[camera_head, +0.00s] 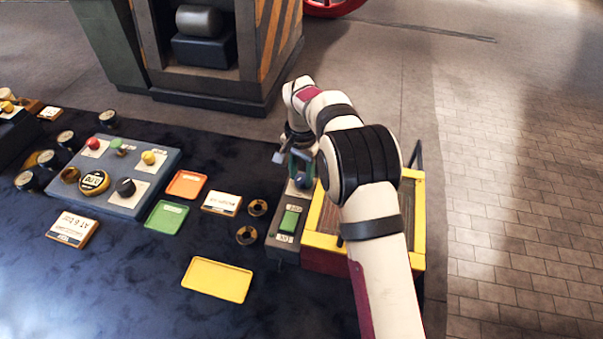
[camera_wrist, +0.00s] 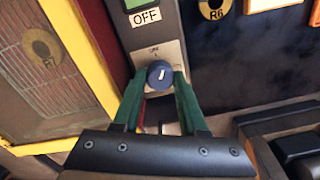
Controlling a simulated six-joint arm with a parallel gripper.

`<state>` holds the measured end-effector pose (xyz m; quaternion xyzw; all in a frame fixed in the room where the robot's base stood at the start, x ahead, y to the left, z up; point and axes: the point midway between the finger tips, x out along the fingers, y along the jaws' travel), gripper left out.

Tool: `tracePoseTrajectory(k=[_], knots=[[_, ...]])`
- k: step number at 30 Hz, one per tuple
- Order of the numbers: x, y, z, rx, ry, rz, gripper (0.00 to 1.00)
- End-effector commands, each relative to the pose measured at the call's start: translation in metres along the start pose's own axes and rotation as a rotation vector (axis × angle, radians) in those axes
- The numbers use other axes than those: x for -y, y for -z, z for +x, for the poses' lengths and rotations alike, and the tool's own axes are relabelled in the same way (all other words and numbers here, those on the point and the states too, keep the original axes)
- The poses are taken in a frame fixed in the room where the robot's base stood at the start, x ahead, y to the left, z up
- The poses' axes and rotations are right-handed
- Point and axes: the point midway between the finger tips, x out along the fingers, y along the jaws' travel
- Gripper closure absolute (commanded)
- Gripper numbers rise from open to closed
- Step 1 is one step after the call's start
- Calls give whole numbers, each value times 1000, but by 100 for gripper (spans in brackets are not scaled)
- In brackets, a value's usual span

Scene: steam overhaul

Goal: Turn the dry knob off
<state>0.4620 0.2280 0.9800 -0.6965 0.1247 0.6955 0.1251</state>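The knob (camera_wrist: 160,74) is dark blue-grey and round, with a white pointer mark. It sits on a light plate (camera_wrist: 146,55) with small lettering that I cannot read well, on a narrow grey panel (camera_wrist: 160,30). My gripper (camera_wrist: 159,80) has green fingers, one on each side of the knob; I cannot tell whether they touch it. The white pointer is tilted slightly from upright in the wrist view. In the head view my gripper (camera_head: 298,165) is over the far end of the grey panel (camera_head: 287,240), and the wrist partly hides the knob.
A green switch (camera_head: 289,221) labelled OFF is nearer on the same panel. Coloured trays, brown rings and a blue control box (camera_head: 120,187) lie to the left. A striped machine (camera_head: 270,50) stands behind.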

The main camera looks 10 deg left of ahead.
Motion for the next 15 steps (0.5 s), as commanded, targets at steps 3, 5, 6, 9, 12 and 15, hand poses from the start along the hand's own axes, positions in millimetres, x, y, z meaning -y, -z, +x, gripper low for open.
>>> tracePoseTrajectory(k=[3,5,6,9,12,15], knots=[[0,0,0,0,0,1,100],[0,0,0,0,0,1,100],[0,0,0,0,0,0,100],[0,0,-1,0,-1,-12,100],[0,0,-1,1,-1,-42,100],[0,0,0,2,-1,-94,100]])
